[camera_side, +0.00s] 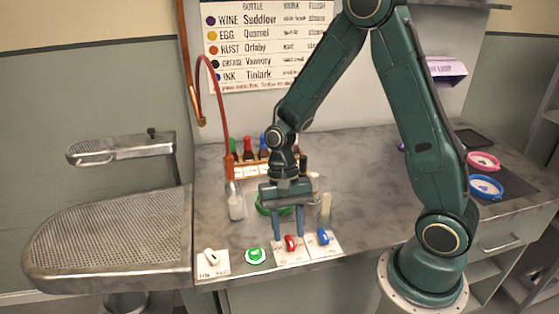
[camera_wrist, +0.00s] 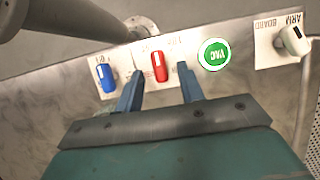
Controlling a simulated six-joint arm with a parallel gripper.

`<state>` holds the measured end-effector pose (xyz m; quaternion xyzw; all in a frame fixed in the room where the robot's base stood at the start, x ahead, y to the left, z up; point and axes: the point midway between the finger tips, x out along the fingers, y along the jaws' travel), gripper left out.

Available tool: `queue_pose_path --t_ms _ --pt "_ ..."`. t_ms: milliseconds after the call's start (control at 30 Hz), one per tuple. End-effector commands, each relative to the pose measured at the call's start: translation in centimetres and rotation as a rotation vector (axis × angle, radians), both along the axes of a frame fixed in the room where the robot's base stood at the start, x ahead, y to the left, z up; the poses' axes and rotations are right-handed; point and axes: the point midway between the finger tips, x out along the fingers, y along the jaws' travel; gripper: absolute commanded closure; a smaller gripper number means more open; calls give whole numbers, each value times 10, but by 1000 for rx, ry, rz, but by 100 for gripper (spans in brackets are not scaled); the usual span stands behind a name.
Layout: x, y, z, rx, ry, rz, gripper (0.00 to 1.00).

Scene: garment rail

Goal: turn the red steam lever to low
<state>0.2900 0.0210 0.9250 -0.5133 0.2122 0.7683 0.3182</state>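The red steam lever (camera_side: 291,243) sits on a white plate at the front edge of the counter, between a green button and a blue lever. In the wrist view the red lever (camera_wrist: 159,66) stands upright in the picture, just beyond the fingertips and between them. My gripper (camera_side: 288,235) is above the counter front, its blue fingers pointing down and spread apart. In the wrist view my gripper (camera_wrist: 160,90) is open with nothing between the fingers. I cannot tell whether a finger touches the lever. The plate's markings are too small to read.
The blue lever (camera_side: 323,236) is close on the right, the green VAC button (camera_side: 256,256) on the left, and a white lever (camera_side: 211,256) farther left.

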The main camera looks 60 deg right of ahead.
Motion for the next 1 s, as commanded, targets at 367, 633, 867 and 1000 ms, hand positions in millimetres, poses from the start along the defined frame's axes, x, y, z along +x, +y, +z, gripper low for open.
queue_pose_path --t_ms 367,633,867,1000 --pt "-4 4 -13 -1 0 0 62" --pt "-4 4 -13 -1 0 0 85" --pt "-4 4 -13 -1 0 -1 100" --pt "-4 4 -13 0 0 -14 100"
